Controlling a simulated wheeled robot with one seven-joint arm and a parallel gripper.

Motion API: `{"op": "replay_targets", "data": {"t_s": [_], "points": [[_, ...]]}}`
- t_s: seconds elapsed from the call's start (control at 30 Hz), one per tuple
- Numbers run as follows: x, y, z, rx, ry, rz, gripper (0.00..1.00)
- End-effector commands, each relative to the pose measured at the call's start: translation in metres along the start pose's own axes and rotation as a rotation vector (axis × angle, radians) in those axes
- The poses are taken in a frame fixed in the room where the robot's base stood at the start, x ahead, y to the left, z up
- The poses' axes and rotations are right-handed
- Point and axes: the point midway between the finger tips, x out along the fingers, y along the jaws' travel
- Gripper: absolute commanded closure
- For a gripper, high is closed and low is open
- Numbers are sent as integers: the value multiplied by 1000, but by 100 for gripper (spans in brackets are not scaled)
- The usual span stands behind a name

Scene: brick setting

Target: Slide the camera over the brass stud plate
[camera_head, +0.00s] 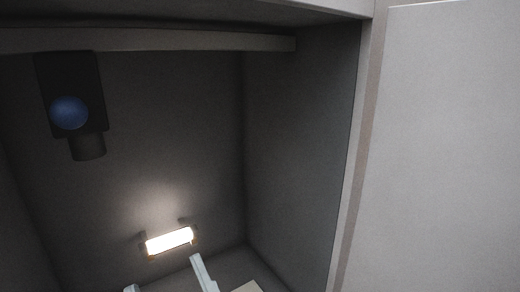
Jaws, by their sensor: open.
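A dark, boxy object (84,88) with a round blue lens-like face and a short cylinder below is at the upper left, against the back wall of the grey recess. It looks like the camera, though it is dim. Two pale fingers at the bottom edge appear to be my gripper (163,272); they stand apart with nothing seen between them. They are well below and to the right of the dark object, not touching it. I cannot make out a brass stud plate.
A glowing lamp bar (169,240) on brackets lights the lower back wall, just above the fingers. The recess side wall (300,140) is at the right, with a pale panel (450,150) outside it. A pale flat piece (248,287) shows at the bottom edge.

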Motion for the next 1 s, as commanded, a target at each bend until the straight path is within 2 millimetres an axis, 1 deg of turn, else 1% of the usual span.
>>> {"op": "replay_targets", "data": {"t_s": [0.03,0.17,0.2,0.27,0.3,0.37,0.4,0.47,0.5,0.57,0.6,0.67,0.7,0.77,0.8,0.83,0.9,1.0], "points": [[-19,10,16,2,-32,13,47],[-64,32,44,12,-93,49,47],[-78,38,52,17,-114,61,47],[-101,48,63,22,-146,83,47],[-116,54,69,26,-167,99,47],[-139,63,77,31,-201,124,47],[-154,69,81,35,-223,142,47],[-178,77,87,40,-260,170,47],[-194,82,91,44,-287,190,47],[-218,88,96,50,-326,222,47],[-235,92,98,54,-353,244,47],[-259,97,100,61,-397,277,47],[-275,99,101,64,-426,300,47],[-300,102,102,70,-475,336,47],[-317,104,102,75,-509,360,47],[-329,104,103,79,-536,379,47],[-357,104,103,86,-602,419,47],[-392,101,103,96,-691,469,47]]}}
